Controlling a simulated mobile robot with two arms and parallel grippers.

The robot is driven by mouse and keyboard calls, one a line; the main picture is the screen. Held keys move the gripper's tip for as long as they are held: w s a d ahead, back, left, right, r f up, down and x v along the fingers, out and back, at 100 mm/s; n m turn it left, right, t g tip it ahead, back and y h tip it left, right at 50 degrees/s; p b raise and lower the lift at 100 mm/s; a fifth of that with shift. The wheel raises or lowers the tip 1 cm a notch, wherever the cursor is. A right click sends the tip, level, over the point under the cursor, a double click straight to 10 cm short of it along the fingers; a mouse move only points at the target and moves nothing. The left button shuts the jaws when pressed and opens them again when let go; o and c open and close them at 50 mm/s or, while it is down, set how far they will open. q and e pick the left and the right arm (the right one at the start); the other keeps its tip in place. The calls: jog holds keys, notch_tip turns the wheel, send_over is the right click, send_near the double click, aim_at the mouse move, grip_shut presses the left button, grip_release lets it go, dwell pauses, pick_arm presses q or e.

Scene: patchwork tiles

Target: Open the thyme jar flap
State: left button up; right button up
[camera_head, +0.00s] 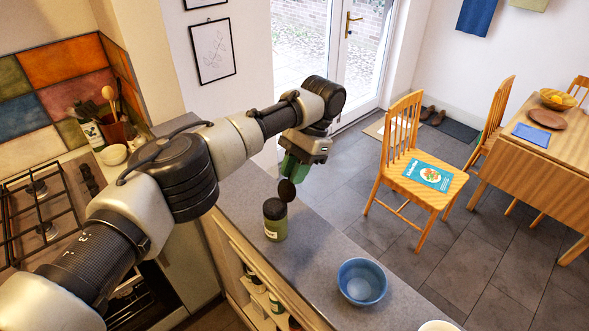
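The thyme jar (275,221) is a dark green jar with a pale label and a dark lid, standing upright on the grey counter. A dark round flap (287,190) shows raised at the upper right of its lid. My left gripper (291,174), with green fingers, is just above the flap, close to it or touching; I cannot tell which. The gap between its fingers does not show, so whether it is open or shut is unclear. My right gripper is not in view.
A blue bowl (362,281) stands on the counter (325,245) right of the jar, with a pale item at the bottom edge. Shelves with jars (275,303) lie below the counter. A gas hob (42,215) is at left. A chair (425,175) stands beyond the counter.

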pick_arm(q)
jog(key=o, duration=0.4)
jog(key=shift+f, duration=0.1)
jog(key=s+d+r, duration=0.5)
jog(key=d+r, duration=0.5)
jog(key=r, duration=0.1)
jog(key=shift+s, duration=0.2)
jog(key=shift+d, duration=0.1)
